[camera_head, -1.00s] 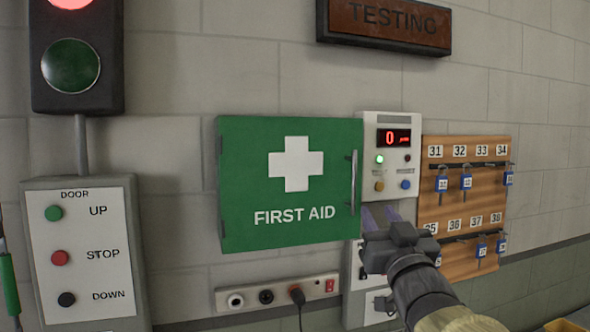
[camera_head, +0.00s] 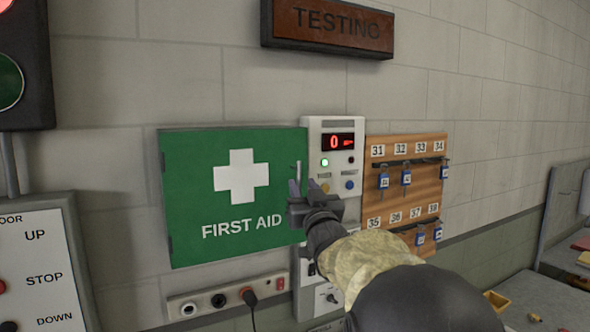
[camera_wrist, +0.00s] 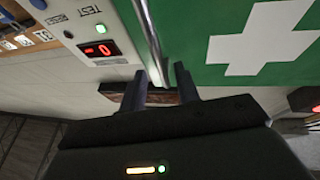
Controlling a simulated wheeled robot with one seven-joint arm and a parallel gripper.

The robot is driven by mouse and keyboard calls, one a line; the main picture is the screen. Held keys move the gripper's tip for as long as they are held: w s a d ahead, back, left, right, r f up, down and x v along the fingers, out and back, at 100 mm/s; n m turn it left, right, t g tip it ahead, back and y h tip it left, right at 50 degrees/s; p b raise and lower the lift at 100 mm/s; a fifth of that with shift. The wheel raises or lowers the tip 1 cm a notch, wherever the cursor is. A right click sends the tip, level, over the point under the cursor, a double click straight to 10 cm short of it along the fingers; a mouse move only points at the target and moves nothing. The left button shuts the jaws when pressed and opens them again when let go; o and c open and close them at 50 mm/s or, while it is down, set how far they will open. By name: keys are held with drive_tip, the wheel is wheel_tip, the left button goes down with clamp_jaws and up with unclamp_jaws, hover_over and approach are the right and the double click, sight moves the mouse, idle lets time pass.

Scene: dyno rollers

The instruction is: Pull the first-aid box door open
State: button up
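The green first-aid box (camera_head: 190,180) hangs on the wall with its door closed. Its vertical metal handle (camera_head: 298,170) is at the door's right edge; my gripper hides its lower part. My gripper (camera_head: 306,186) is at the handle, with its fingers apart. In the wrist view, the handle (camera_wrist: 150,35) runs down toward the gap between the two dark fingertips of my gripper (camera_wrist: 160,78). Clear space shows between the fingers, and they are not closed on the bar. I cannot tell whether either finger touches the handle.
A white meter panel (camera_head: 316,165) with a red "0" display is just right of the box. A wooden key board (camera_head: 405,190) hangs farther right. A socket strip (camera_head: 200,305) is below the box, and a door control panel (camera_head: 35,225) stands at left.

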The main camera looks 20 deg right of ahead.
sight(300, 182)
drive_tip(key=shift+p+x, duration=0.65)
drive_tip(key=shift+x, duration=1)
drive_tip(key=shift+a, duration=0.15)
drive_tip(key=shift+c, duration=0.2)
